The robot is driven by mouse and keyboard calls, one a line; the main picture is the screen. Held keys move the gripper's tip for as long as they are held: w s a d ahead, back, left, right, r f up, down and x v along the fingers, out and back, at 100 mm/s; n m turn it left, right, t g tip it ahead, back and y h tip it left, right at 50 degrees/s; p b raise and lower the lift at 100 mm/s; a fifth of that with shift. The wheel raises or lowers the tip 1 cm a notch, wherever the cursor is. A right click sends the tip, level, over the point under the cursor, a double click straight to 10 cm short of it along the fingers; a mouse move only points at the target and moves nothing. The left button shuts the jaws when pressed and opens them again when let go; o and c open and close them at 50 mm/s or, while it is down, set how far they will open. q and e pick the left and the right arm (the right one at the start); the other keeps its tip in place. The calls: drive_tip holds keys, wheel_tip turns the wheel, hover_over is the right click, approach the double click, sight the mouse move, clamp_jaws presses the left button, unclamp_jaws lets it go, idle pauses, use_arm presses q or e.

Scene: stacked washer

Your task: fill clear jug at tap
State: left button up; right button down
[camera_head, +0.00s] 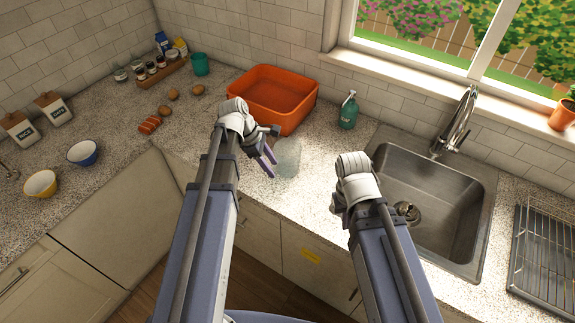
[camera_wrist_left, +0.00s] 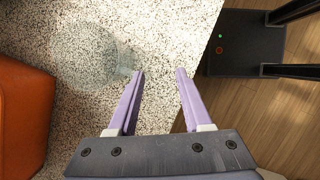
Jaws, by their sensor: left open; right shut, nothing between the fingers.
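The clear jug (camera_head: 287,157) stands on the speckled counter, between the orange tub and the sink. In the left wrist view the jug (camera_wrist_left: 85,55) shows as a faint round outline, with its handle side towards my fingers. My left gripper (camera_head: 268,162) is open and empty, just left of the jug in the head view. Its lilac fingers (camera_wrist_left: 160,72) are apart beside the jug. My right gripper (camera_head: 338,203) is shut and empty near the sink's left edge; its fingers are mostly hidden. The metal tap (camera_head: 456,122) rises behind the steel sink (camera_head: 440,205).
An orange tub (camera_head: 268,98) stands behind the jug, and a teal soap bottle (camera_head: 348,111) stands left of the tap. A wire dish rack (camera_head: 545,255) is right of the sink. Bowls (camera_head: 82,153), eggs and jars sit on the left counter. The counter's front edge is close to the jug.

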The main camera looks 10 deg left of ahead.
drive_tip(key=shift+f+b, duration=1.25)
use_arm(q)
drive_tip(key=b+x, duration=0.1)
drive_tip(key=x, duration=0.1)
drive_tip(key=b+x, duration=0.2)
drive_tip(key=s+b+x, duration=0.1)
drive_tip(key=x, duration=0.2)
drive_tip(key=shift+a+f, duration=0.1)
drive_tip(key=shift+f, duration=0.05)
use_arm(e)
wheel_tip(320, 180, down, 4)
drive_tip(key=shift+f, duration=0.1)
use_arm(q)
drive_tip(key=shift+w+f+b, duration=0.15)
drive_tip(key=shift+f+b, duration=0.2)
drive_tip(key=shift+b, duration=0.15)
use_arm(e)
drive_tip(key=shift+f, duration=0.4)
use_arm(q)
drive_tip(key=shift+d+r, duration=0.1)
drive_tip(key=shift+d, duration=0.15)
use_arm(e)
drive_tip(key=shift+r, duration=0.1)
use_arm(q)
drive_tip(key=shift+c, duration=0.4)
clamp_jaws()
